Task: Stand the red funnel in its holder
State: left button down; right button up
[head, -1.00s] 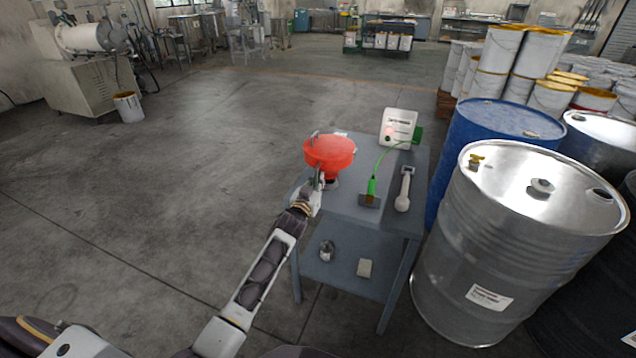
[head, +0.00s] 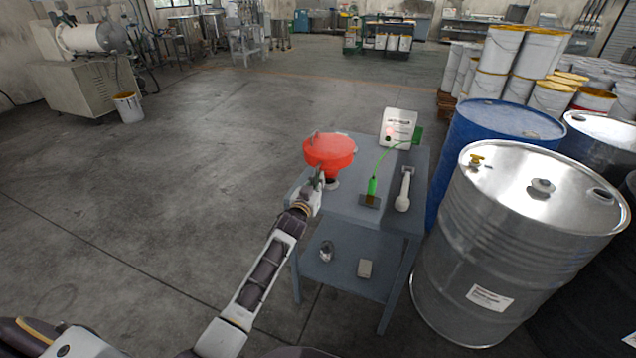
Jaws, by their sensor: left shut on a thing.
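The red funnel (head: 330,151) is upright, wide mouth up, above the left back part of the grey cart top. My left gripper (head: 319,174) is shut on the funnel from the near left side. A small pale ring-like part, perhaps the holder (head: 332,184), shows just under the funnel's lower end. The funnel's spout is mostly hidden, so I cannot tell whether it sits inside that part. My right gripper is not in view.
A steel drum (head: 520,250) and a blue drum (head: 495,125) stand close at right.

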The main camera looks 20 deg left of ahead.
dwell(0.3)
pick_arm(q)
jog(key=shift+f+b, duration=0.35)
jog(key=shift+f, duration=0.35)
dwell(0.9)
jog(key=shift+f+b, duration=0.55)
jog(key=shift+f, duration=0.55)
dwell(0.6)
jog(key=c, duration=1.5)
grip_release()
jog(key=shift+f, duration=0.1)
jog(key=shift+f, duration=0.1)
jog(key=shift+s, duration=0.25)
